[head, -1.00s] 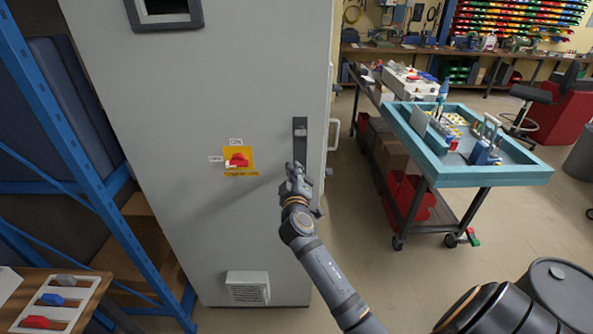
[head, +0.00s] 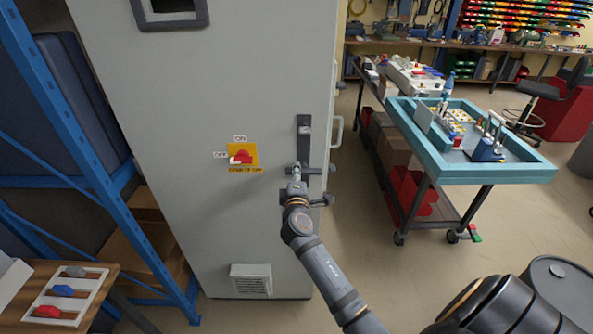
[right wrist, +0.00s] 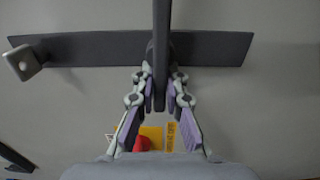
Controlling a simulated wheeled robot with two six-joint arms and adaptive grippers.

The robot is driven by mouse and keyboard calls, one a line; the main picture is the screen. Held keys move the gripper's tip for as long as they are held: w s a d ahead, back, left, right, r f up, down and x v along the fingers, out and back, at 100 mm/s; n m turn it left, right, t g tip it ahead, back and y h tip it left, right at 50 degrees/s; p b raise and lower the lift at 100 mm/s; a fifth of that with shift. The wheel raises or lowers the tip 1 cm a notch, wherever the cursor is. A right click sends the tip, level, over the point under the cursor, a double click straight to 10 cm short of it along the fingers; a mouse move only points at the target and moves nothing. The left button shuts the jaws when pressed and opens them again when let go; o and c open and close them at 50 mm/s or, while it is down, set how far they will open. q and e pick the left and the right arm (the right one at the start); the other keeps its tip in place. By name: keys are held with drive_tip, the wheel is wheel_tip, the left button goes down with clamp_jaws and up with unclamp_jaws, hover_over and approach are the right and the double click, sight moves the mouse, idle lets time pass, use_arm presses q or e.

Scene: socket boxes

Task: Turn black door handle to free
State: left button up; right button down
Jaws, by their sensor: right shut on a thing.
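The black door handle has a long dark plate (head: 304,140) upright on the front of the tall grey cabinet (head: 220,60). In the right wrist view the plate (right wrist: 90,50) runs sideways, and the handle's lever (right wrist: 160,40) stands across it. My right gripper (head: 297,172) is at the lower end of the plate in the head view. In the right wrist view its purple-padded fingers (right wrist: 161,100) are shut on the lever, one on each side. The gripper hides part of the handle in the head view. My left gripper is not in view.
A red rotary switch (head: 242,156) on a yellow plate is left of the handle. A pale door pull (head: 338,131) is to the right. A blue rack (head: 75,130) flanks the cabinet's left. A cart with a teal tray (head: 470,172) stands right; the floor between is clear.

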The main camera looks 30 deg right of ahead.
drive_tip(key=shift+n, duration=0.3)
drive_tip(key=c, duration=1.4)
unclamp_jaws()
drive_tip(key=v, duration=0.7)
drive_tip(key=shift+s+a, duration=0.15)
drive_tip(key=shift+s, duration=0.1)
